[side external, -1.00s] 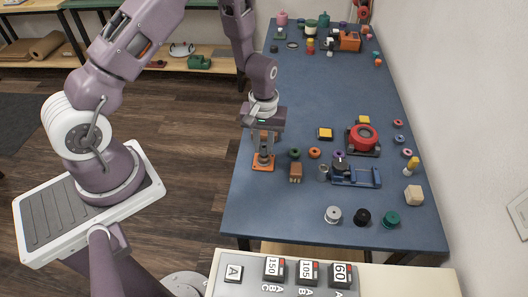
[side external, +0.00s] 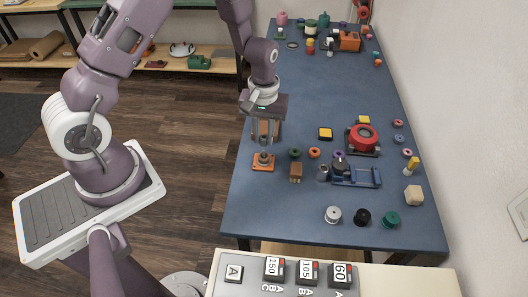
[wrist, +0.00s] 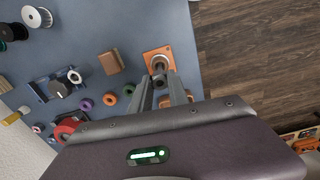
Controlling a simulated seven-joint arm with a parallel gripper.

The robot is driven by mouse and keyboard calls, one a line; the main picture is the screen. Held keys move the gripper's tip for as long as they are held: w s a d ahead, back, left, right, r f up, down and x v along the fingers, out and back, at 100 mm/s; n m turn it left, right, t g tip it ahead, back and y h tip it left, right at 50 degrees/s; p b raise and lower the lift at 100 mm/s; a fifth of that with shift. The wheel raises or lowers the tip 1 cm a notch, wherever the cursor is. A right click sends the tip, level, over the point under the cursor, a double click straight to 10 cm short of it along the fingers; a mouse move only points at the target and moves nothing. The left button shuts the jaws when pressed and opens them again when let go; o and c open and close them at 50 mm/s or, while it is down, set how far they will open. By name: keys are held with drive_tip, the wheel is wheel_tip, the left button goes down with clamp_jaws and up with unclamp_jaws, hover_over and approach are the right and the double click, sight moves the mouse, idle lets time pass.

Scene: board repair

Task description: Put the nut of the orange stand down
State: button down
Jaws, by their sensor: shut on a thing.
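The orange stand (side external: 263,167) is a flat orange plate with a grey upright post, near the table's left edge. It also shows in the wrist view (wrist: 150,53). My gripper (side external: 265,149) points down just above the stand's post. In the wrist view its fingers (wrist: 160,80) are shut on a small dark nut (wrist: 160,84), in line with the post as seen from above. The nut is hard to make out in the side view, and I cannot tell whether it is clear of the post.
A brown block (side external: 296,172) stands close right of the stand. Green (side external: 295,153) and orange (side external: 314,153) rings lie beyond it. A blue fixture (side external: 357,176) and a red-topped device (side external: 363,138) stand further right. The table's front left is clear.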

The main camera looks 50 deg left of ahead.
drive_tip(key=shift+r, duration=0.2)
drive_tip(key=w+a+n, duration=0.3)
drive_tip(key=w+a, duration=0.1)
drive_tip(key=w, duration=0.5)
drive_tip(key=n, duration=0.2)
hover_over(299, 134)
wheel_tip(299, 134, down, 8)
drive_tip(key=shift+f, duration=0.4)
drive_tip(key=shift+f, duration=0.1)
drive_tip(key=c, duration=1.3)
unclamp_jaws()
drive_tip(key=shift+o, duration=0.2)
